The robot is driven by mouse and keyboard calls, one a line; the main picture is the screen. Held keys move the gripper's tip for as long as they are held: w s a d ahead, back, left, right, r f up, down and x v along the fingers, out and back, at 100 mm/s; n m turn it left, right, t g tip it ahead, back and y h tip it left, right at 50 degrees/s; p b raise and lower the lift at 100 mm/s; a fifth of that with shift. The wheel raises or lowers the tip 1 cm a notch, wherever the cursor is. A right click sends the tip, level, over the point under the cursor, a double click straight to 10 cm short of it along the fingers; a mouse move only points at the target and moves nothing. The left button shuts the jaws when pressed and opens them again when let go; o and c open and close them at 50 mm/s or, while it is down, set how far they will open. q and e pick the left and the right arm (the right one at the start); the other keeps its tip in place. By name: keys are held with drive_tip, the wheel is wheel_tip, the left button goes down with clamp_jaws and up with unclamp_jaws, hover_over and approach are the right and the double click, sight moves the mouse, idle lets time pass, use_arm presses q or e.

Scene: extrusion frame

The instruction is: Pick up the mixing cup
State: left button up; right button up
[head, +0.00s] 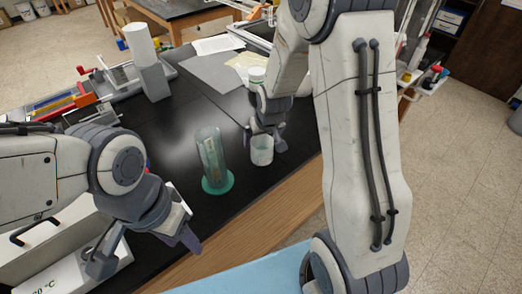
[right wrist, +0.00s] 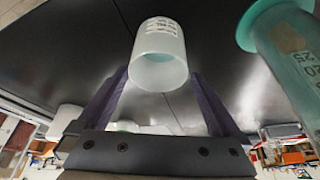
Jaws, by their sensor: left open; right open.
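The mixing cup, a small translucent whitish cup (head: 262,156), stands on the black bench near its front edge. In the right wrist view the cup (right wrist: 160,58) has small printed text and lies between and slightly beyond my fingertips. My right gripper (head: 266,143) is open, with a finger on either side of the cup; it also shows in the right wrist view (right wrist: 158,76). I cannot tell whether a finger touches the cup. My left gripper (head: 146,256) is open and empty at the lower left, well apart from the cup.
A tall green translucent cylinder (head: 210,165) on a round base stands left of the cup; it also shows in the right wrist view (right wrist: 292,65). A white cylinder (head: 139,44) tops a grey block behind. Papers (head: 212,72) lie at the back. The bench between is clear.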

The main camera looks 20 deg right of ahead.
sight(261, 146)
drive_tip(key=shift+w+f, duration=0.15)
drive_tip(key=shift+f, duration=0.15)
drive_tip(key=shift+f+p, duration=0.4)
drive_tip(key=shift+f, duration=0.1)
drive_tip(key=shift+p+x, duration=0.5)
drive_tip(key=shift+x, duration=1.65)
drive_tip(key=shift+d, duration=0.1)
drive_tip(key=c, duration=1.1)
drive_tip(key=shift+r, duration=0.15)
